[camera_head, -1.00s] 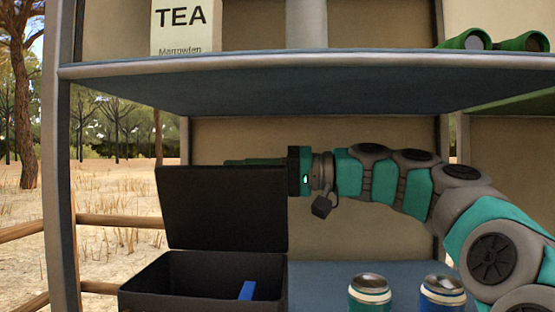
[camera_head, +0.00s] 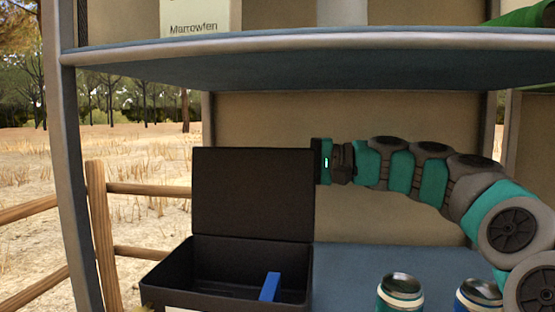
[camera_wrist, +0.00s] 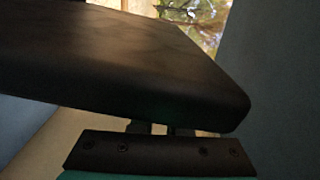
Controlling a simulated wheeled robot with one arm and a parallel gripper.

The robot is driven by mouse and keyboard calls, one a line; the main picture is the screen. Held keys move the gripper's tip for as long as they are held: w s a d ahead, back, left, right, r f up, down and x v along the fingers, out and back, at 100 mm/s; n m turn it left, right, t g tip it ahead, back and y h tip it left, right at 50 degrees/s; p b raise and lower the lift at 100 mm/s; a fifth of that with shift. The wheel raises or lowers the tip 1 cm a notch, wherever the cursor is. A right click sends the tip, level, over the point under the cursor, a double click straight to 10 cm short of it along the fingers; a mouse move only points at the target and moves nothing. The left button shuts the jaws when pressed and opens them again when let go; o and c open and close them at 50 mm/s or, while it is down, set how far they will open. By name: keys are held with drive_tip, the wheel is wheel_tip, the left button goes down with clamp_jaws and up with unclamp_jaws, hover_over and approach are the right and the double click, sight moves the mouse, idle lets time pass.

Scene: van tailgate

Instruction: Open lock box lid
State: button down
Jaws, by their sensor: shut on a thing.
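The black lock box (camera_head: 225,291) stands on the lower shelf at centre-left in the head view. Its lid (camera_head: 252,195) is raised, roughly upright at the back, so the box is open. A blue bar-shaped thing (camera_head: 270,287) leans inside it. My gripper (camera_head: 320,161) is at the lid's upper right edge, with its fingers hidden behind the lid. In the wrist view the lid (camera_wrist: 130,60) is a big dark slab across the picture. My gripper (camera_wrist: 158,129) meets its near edge there and is shut on it; the fingertips are mostly covered.
Two cans, one green-banded (camera_head: 400,291) and one blue (camera_head: 478,295), stand right of the box, below my arm. The upper shelf (camera_head: 300,55) spans above, carrying a white tea package (camera_head: 200,20). Shelf surface (camera_head: 365,265) between box and cans is bare.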

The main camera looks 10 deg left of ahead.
drive_tip(key=shift+s+a, duration=0.25)
drive_tip(key=shift+a, duration=0.3)
drive_tip(key=shift+a+f, duration=0.1)
drive_tip(key=shift+f, duration=0.15)
drive_tip(key=c, duration=1.1)
unclamp_jaws()
drive_tip(key=shift+w, duration=0.1)
drive_tip(key=shift+c, duration=0.2)
drive_tip(key=shift+o, duration=1.1)
drive_tip(key=shift+w, duration=0.1)
drive_tip(key=shift+d, duration=0.25)
drive_tip(key=shift+d+b, duration=0.45)
drive_tip(key=shift+d, duration=3.35)
drive_tip(key=shift+d, duration=0.1)
